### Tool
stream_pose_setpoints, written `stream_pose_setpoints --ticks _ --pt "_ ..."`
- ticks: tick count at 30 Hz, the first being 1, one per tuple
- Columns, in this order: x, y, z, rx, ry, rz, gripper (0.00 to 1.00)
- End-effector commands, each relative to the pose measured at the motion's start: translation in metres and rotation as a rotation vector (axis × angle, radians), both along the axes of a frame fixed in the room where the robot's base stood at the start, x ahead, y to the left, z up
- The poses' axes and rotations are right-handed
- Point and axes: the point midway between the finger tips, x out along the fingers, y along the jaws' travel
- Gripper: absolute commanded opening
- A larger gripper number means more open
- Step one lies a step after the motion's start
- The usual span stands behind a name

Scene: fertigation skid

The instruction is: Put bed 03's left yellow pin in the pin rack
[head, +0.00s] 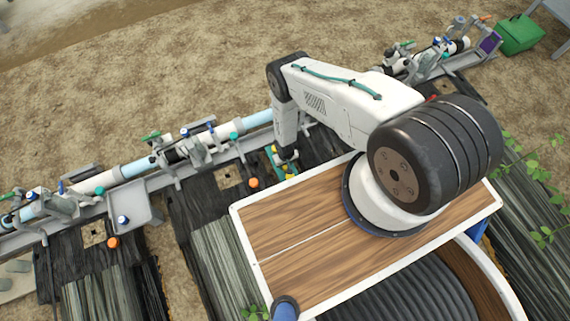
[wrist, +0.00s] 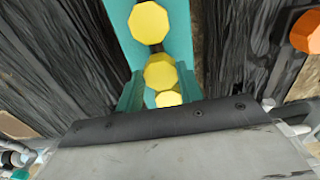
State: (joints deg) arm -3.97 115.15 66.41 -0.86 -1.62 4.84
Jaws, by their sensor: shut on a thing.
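My gripper (head: 287,154) points down over a teal rack-like piece (head: 275,153) beside the grey rail. In the wrist view its dark edge and grey body fill the bottom and hide the fingertips. The teal piece (wrist: 118,22) runs up the wrist view there, with yellow octagonal heads in a line: a far one (wrist: 150,22), a middle one (wrist: 160,71) and a near, partly hidden one (wrist: 168,99). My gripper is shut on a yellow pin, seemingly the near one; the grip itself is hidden. I cannot tell whether that pin is seated or raised.
A grey tray (head: 128,208) hangs on the left pipe run. Pipes and valves (head: 195,147) line the rail. A green box (head: 519,35) stands far right.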

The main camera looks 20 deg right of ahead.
Motion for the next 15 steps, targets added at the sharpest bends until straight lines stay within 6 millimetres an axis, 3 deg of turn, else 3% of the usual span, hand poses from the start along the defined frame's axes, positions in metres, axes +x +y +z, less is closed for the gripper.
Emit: stream_pose_setpoints --ticks 15 --pt "0.0001 0.0001 -0.0048 0.0 0.0 0.0 0.16"
